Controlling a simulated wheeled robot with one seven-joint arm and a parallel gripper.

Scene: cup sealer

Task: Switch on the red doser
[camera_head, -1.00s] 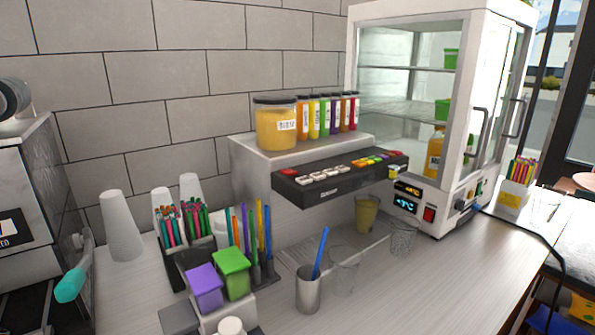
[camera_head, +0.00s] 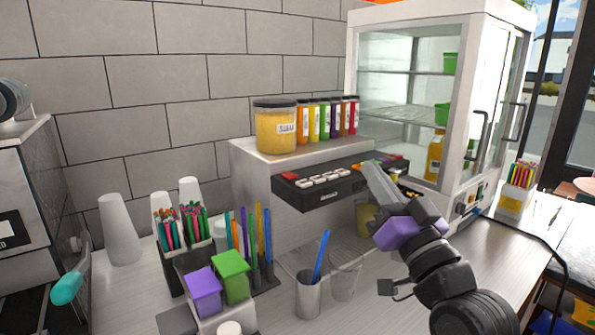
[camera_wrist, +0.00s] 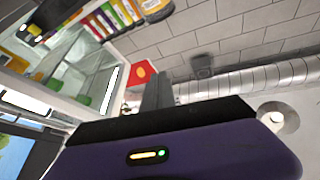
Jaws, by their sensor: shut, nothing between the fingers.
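The dispenser's black button panel (camera_head: 322,187) carries a row of pale buttons. A red button (camera_head: 290,176) is at its left end and coloured buttons are at its right, one of them a red button (camera_head: 398,157). A red bottle (camera_head: 354,111) is the rightmost in the row on top of the dispenser. My gripper (camera_head: 371,170) is shut and empty, its grey fingers at the right part of the panel, hiding some coloured buttons. I cannot tell whether it touches one. The wrist view shows the shut fingers (camera_wrist: 158,92) pointing away.
A glass display cabinet (camera_head: 405,95) stands right of the dispenser. A yellow jar (camera_head: 275,128) sits on top. A metal cup with a blue straw (camera_head: 308,295), a clear glass (camera_head: 345,280) and straw holders stand in front. Free counter lies at the right.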

